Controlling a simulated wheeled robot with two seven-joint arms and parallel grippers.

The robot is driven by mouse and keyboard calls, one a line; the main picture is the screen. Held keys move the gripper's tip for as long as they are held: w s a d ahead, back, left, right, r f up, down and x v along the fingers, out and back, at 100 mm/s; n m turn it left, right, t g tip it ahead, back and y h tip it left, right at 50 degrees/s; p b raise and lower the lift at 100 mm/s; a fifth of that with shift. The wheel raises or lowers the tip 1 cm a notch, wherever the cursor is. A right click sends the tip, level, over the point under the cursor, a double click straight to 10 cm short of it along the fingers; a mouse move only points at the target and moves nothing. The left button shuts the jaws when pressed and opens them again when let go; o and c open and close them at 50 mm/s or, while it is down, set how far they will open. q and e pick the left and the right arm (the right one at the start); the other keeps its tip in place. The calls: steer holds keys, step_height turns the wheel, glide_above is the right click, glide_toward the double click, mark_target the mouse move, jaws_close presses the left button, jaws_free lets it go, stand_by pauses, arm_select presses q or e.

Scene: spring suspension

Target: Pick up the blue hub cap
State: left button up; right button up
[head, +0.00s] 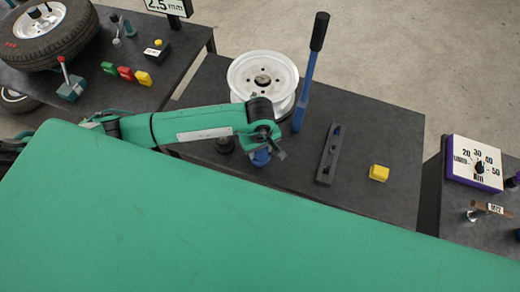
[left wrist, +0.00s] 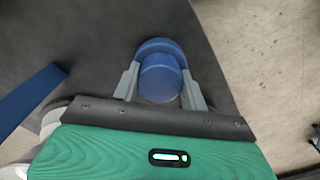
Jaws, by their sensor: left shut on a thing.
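The blue hub cap (head: 261,158) is on the dark middle table, partly hidden under my left gripper (head: 272,150). In the left wrist view the blue hub cap (left wrist: 161,75) sits between the two grey fingers of my left gripper (left wrist: 160,90), which are shut on its sides. I cannot tell whether the cap still touches the table. My right gripper is not in view.
A white wheel rim (head: 263,75) and an upright blue lever with a black grip (head: 307,75) stand just behind. A dark slotted bar (head: 329,154) and a yellow block (head: 379,173) lie to the right. A dial box (head: 474,163) is on the right table.

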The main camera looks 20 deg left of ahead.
arm_select(q)
step_height(320, 180, up, 23)
steer(key=b, duration=0.6)
steer(key=shift+f, duration=0.2)
steer(key=shift+f, duration=0.1)
